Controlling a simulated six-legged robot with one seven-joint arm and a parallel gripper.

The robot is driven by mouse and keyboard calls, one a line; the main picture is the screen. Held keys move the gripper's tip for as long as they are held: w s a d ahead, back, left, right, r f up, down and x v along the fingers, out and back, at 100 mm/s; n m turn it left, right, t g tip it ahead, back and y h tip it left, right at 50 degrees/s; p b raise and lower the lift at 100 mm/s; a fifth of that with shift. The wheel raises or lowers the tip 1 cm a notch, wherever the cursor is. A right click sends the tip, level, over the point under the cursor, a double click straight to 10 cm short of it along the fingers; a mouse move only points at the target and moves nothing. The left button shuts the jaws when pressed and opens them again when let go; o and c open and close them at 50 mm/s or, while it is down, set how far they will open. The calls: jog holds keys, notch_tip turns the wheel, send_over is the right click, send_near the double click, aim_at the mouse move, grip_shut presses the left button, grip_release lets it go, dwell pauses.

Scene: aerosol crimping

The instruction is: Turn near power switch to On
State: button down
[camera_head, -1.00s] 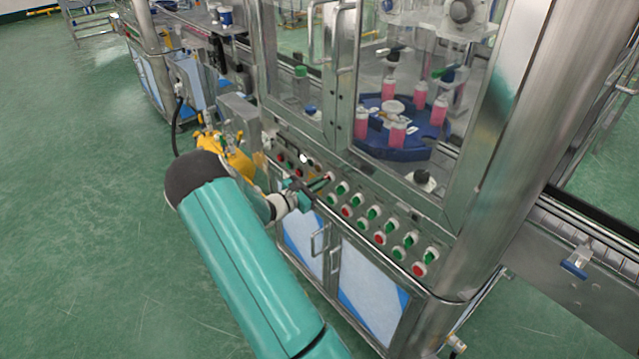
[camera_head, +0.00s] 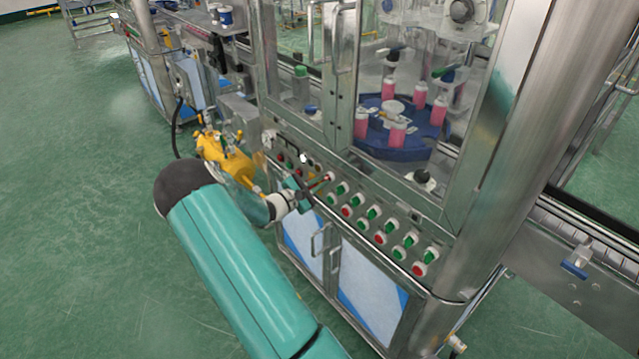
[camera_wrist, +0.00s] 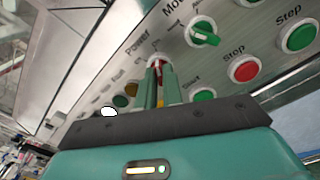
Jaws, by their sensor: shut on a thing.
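The power switch (camera_wrist: 158,67) is a red knob beside the printed word "Power" on the steel panel in the wrist view. My gripper (camera_wrist: 160,84) is shut on it, with one teal finger on each side. The fingers hide much of the knob, so its exact pointing cannot be read. In the head view my gripper (camera_head: 314,187) reaches the panel at the left of the rows of green and red buttons.
A green selector knob (camera_wrist: 202,33) sits near the power switch, with a red Stop button (camera_wrist: 243,68) and green buttons further along. Small indicator lamps (camera_wrist: 120,101) are on the other side. A glass guard encloses a blue turntable (camera_head: 385,150) with pink bottles above the panel.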

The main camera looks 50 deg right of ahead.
jog(key=c, duration=1.5)
grip_release()
jog(key=shift+c, duration=0.2)
jog(key=shift+a, duration=0.1)
jog(key=v, duration=1.3)
jog(key=shift+a, duration=0.35)
jog(key=shift+w+r, duration=0.1)
